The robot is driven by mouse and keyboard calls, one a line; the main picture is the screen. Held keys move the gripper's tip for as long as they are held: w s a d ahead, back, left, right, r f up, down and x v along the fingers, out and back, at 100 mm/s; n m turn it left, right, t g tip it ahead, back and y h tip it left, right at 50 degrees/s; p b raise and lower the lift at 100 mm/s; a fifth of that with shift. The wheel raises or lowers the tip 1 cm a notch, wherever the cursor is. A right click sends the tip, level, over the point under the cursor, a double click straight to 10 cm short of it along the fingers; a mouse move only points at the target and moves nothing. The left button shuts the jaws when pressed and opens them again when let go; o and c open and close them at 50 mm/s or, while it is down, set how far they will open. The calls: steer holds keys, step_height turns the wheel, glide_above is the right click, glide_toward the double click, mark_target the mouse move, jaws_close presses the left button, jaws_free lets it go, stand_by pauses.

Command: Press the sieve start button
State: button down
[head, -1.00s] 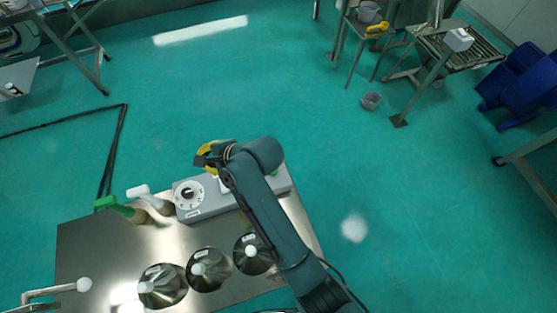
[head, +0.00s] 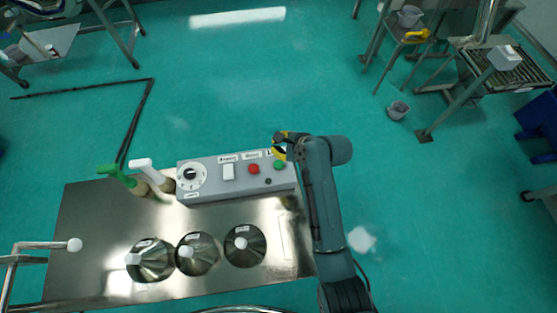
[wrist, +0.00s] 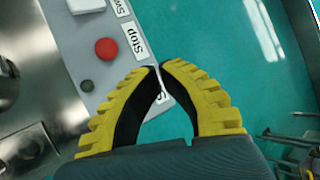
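The grey control box (head: 212,183) stands on the metal table and carries a green button (head: 279,165) at its right end, which is the likely start button. A red button (head: 253,169) sits left of it, and in the wrist view the red button (wrist: 106,48) has a "Stop" label beside it. My gripper (head: 281,147) is over the box's back right corner, close to the green button. In the wrist view my gripper's yellow fingers (wrist: 161,66) meet at the tips, with nothing held. Part of a label shows between them; the green button is hidden there.
The box also has a white switch (head: 228,172) and a round dial (head: 187,177). Green-handled (head: 118,176) and white-handled (head: 143,166) tools stand at its left. Several metal cones sit in the table (head: 90,240) in front. Open floor lies behind and right.

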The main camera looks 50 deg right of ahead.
steer(key=b, duration=0.7)
glide_above(277, 162)
step_height(277, 162, down, 7)
steer(key=shift+d+r, duration=0.1)
steer(key=shift+r, duration=0.1)
steer(key=shift+f, duration=0.9)
steer(key=shift+f, duration=0.4)
